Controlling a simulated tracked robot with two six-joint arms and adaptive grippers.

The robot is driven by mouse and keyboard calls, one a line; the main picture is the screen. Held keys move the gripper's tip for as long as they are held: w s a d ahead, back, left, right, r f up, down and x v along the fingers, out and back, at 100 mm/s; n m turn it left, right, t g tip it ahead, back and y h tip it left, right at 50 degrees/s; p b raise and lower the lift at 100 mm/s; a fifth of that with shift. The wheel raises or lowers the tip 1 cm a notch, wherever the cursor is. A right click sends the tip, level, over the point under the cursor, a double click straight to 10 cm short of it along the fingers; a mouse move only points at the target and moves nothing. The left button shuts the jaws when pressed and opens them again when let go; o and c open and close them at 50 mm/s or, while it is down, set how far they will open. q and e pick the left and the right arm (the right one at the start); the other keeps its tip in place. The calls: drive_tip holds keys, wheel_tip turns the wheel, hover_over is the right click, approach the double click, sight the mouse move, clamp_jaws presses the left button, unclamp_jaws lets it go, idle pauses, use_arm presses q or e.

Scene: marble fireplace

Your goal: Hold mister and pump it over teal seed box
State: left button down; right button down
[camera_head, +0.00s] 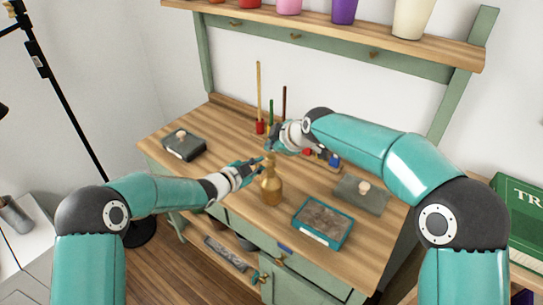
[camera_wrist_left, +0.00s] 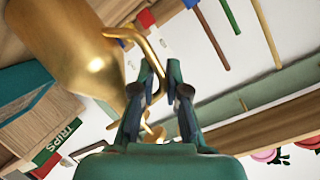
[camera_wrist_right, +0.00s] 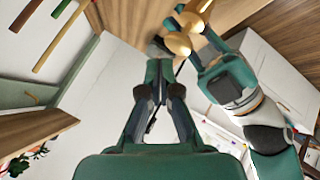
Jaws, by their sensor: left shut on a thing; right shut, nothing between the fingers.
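The brass mister (camera_head: 271,188) stands upright, on or just above the wooden bench, in the middle of the head view. My left gripper (camera_head: 255,166) is shut on its handle; the curved handle sits between the fingers in the left wrist view (camera_wrist_left: 150,85). My right gripper (camera_head: 270,146) is shut and empty at the top of the mister. In the right wrist view its fingertips (camera_wrist_right: 160,50) are beside the mister's brass top (camera_wrist_right: 180,42); contact is unclear. The teal seed box (camera_head: 323,222), filled with brown soil, lies to the right of the mister.
A dark lidded box (camera_head: 184,145) is at the bench's left, and a grey-green one (camera_head: 361,194) lies behind the seed box. Coloured sticks (camera_head: 259,98) stand at the back. A shelf with pots (camera_head: 343,10) runs above. Bare bench (camera_head: 228,128) shows between.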

sight(272, 157)
drive_tip(key=shift+r, duration=2.55)
idle(0.7)
wheel_tip(272, 157, up, 4)
drive_tip(key=shift+s+f, duration=0.1)
drive_tip(key=shift+f, duration=0.1)
drive_tip(key=shift+f, duration=0.1)
drive_tip(key=shift+f, duration=4.3)
drive_tip(key=shift+f, duration=0.15)
drive_tip(key=shift+f, duration=0.25)
